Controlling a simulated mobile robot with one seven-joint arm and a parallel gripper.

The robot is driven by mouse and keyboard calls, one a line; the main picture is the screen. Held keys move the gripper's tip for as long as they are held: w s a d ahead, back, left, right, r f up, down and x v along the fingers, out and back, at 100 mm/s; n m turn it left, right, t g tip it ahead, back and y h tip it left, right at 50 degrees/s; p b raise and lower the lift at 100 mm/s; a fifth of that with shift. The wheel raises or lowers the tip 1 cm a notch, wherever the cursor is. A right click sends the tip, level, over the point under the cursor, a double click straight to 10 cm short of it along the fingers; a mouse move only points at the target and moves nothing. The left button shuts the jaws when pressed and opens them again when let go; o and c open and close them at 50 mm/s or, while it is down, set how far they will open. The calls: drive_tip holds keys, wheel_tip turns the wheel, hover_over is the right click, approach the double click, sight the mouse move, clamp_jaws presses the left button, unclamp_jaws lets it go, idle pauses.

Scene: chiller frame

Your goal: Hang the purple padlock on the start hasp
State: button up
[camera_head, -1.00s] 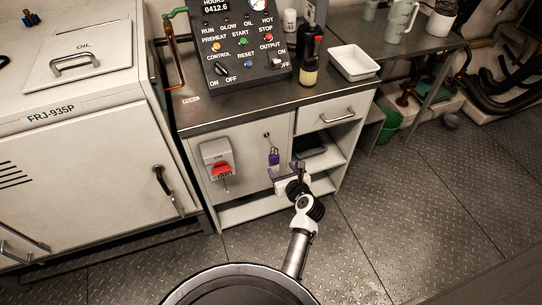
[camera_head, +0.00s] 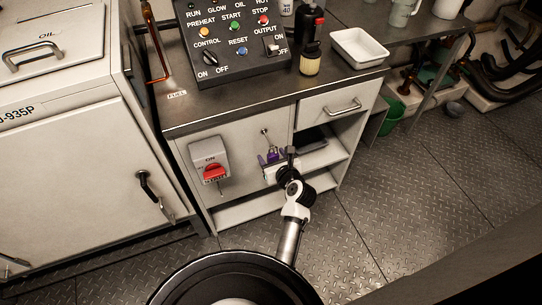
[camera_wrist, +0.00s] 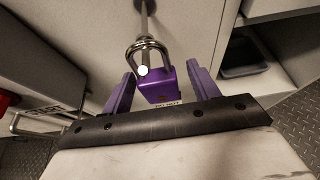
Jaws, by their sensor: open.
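The purple padlock (camera_wrist: 160,86) has a steel shackle and hangs from a metal peg (camera_wrist: 146,20) on the cabinet front. It also shows small in the head view (camera_head: 272,154). My gripper (camera_wrist: 160,74) has purple fingers and is open, with one finger on each side of the padlock body. In the head view my gripper (camera_head: 275,161) is at the padlock. A START label (camera_wrist: 44,110) and a metal loop beside it show at the left of the wrist view.
A grey switch box (camera_head: 209,152) with a red handle (camera_head: 214,172) is on the panel left of the peg. Open shelves (camera_head: 322,155) lie to the right. The countertop above holds a control panel (camera_head: 232,42), a bottle and a white tray (camera_head: 358,47).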

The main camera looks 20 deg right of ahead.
drive_tip(key=shift+s+r, duration=0.15)
drive_tip(key=shift+r, duration=0.05)
drive_tip(key=shift+c, duration=0.3)
drive_tip(key=c, duration=1.1)
drive_tip(key=shift+r, duration=0.15)
